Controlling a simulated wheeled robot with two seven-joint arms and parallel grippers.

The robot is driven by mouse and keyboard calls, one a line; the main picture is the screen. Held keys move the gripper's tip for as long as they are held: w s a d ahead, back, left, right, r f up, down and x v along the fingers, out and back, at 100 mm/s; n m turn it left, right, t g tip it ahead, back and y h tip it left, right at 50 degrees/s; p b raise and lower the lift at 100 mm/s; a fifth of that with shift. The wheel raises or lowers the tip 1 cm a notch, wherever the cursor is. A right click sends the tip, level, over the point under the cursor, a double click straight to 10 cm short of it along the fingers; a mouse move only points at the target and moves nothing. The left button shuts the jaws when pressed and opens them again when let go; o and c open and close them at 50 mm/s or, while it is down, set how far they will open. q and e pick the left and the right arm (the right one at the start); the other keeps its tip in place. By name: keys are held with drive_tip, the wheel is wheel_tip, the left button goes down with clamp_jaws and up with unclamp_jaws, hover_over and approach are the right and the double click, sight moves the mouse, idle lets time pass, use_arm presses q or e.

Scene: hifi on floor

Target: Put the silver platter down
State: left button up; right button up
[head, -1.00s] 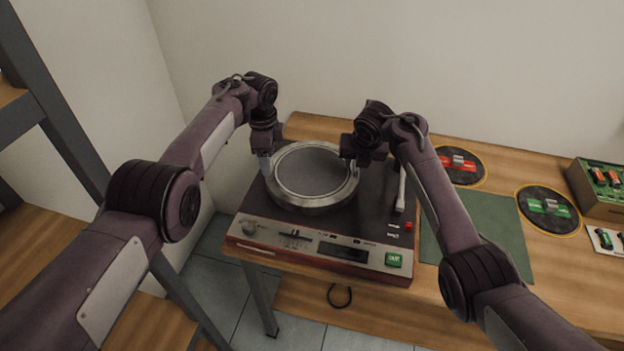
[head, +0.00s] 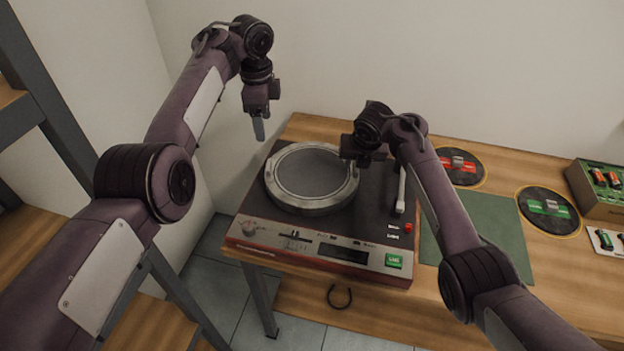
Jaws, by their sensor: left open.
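The silver platter (head: 283,197) is a round disc with a bright rim and a darker grey middle. It lies level on the dark top of the turntable (head: 368,222), as far as I can tell; any small gap under it is hidden. My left gripper (head: 258,128) is open and empty, above and to the left of the platter, clear of its rim. My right gripper (head: 353,169) is at the platter's right rim. Its fingers are mostly hidden by its own body, so I cannot tell whether they grip the rim.
The white tonearm (head: 401,188) stands right of the platter, near my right gripper. A green mat (head: 482,232), two round dark pads with red (head: 459,166) and green (head: 549,209) parts, and a box of parts (head: 596,190) are on the wooden table at right. A wall is behind.

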drive_tip(key=v, duration=1.1)
drive_tip(key=shift+r, duration=0.4)
drive_tip(key=shift+s, duration=0.1)
